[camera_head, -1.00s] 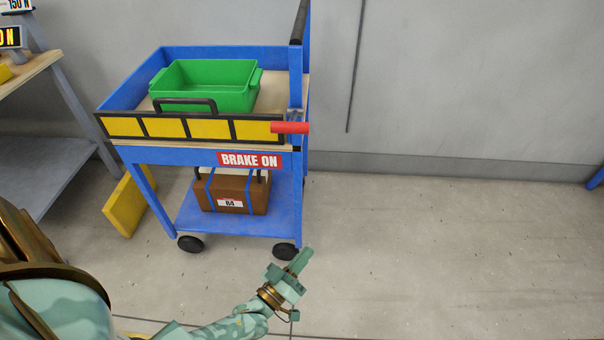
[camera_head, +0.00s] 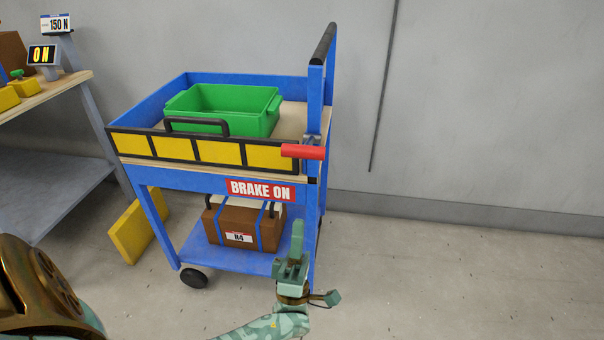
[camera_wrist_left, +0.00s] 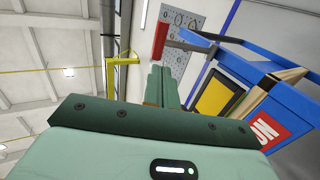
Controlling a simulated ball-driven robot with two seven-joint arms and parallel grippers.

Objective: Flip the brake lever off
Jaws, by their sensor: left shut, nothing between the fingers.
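The red brake lever (camera_head: 303,152) sticks out level to the left from the cart's front right post, above the "BRAKE ON" label (camera_head: 261,190). The lever also shows in the left wrist view (camera_wrist_left: 160,39), beyond my fingertips. The blue cart (camera_head: 165,178) stands ahead on wheels. My left gripper (camera_head: 297,238) is shut and empty, pointing up, below the lever and in front of the cart's right leg; it is apart from the lever. Its closed fingers also show in the left wrist view (camera_wrist_left: 161,85). My right gripper is not in view.
A green bin (camera_head: 228,108) sits on the cart's top. A brown case (camera_head: 235,222) marked "B4" is on the lower shelf. A yellow block (camera_head: 138,230) leans by the left leg. A bench (camera_head: 50,92) stands left. The floor right of the cart is clear.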

